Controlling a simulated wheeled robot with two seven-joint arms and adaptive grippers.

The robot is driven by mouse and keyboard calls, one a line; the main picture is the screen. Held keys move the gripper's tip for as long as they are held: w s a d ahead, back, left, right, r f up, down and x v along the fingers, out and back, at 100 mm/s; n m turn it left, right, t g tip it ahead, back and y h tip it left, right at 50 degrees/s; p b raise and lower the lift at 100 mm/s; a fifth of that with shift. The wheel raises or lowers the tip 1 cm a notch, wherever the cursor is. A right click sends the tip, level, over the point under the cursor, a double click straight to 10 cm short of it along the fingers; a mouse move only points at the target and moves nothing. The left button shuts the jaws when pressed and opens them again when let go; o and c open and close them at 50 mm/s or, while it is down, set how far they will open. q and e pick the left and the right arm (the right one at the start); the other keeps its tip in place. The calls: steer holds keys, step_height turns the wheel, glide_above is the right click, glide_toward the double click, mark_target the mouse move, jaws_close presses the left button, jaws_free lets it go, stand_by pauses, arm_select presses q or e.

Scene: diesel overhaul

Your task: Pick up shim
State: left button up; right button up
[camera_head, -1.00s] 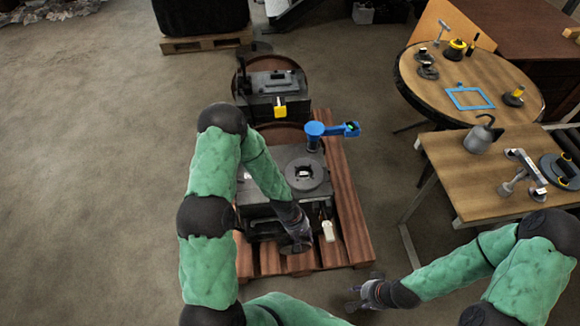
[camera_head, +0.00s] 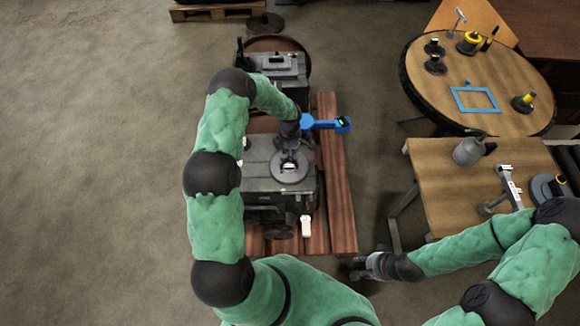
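I cannot pick out the shim for certain at this size. A grey engine block (camera_head: 262,190) stands on a wooden pallet, with a round grey plate (camera_head: 293,179) and a small opening on its top. My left gripper (camera_head: 289,154) points down just above this plate and partly covers its far side. Its fingers are too small and dark to tell whether they are open or hold anything. My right gripper (camera_head: 358,268) is low at the right of the pallet, apart from everything, with its fingers apart and empty.
A blue tool (camera_head: 325,123) juts right beside my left gripper. A second machine (camera_head: 278,66) stands behind. At the right, a round table (camera_head: 440,98) holds a blue frame (camera_head: 474,99), and a rectangular table (camera_head: 440,180) holds a grey can (camera_head: 467,151). The floor at left is clear.

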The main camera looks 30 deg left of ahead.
mark_target(289, 165)
arm_select(q)
step_height(289, 165, down, 3)
steer(key=shift+s+f+b, duration=0.2)
steer(key=shift+f+b, duration=0.45)
steer(key=shift+f, duration=2)
jaws_close()
